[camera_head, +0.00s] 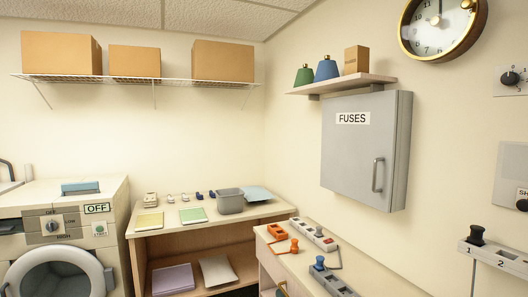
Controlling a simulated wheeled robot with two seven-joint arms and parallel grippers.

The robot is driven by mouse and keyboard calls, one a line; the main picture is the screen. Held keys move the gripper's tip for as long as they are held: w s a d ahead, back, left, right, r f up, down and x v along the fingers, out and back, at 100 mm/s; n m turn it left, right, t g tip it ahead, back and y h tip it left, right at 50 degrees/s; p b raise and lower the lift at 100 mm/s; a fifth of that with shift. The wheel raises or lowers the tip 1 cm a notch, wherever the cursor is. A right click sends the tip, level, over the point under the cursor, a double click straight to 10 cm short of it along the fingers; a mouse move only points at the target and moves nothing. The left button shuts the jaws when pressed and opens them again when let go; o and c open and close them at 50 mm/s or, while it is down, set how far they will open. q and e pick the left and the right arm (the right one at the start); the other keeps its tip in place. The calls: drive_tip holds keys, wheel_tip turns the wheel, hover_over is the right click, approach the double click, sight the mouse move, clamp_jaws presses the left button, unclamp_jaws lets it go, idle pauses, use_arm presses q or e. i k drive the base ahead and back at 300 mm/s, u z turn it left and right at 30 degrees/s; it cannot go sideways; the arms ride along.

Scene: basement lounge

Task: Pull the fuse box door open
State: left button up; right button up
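The grey fuse box (402,150) is mounted on the right wall, below a small shelf. Its door (345,155) carries a white label reading "FUSES" and looks shut, lying flat against the box front. A grey vertical bar handle (377,175) sits on the lower right part of the door. The hinges are not visible. Neither of my grippers can be seen in the head view, and nothing touches the door or its handle.
A low cabinet (350,262) with power strips and an orange tool stands below the fuse box. A shelf (340,82) with two lampshade-like objects and a box is above. A washing machine (60,230) stands left. Air before the door is clear.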

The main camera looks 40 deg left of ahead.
sight(359, 131)
drive_tip(key=u, duration=0.55)
drive_tip(key=k, duration=0.55)
drive_tip(key=z, duration=0.75)
drive_tip(key=i, duration=1.65)
drive_tip(key=u, duration=0.5)
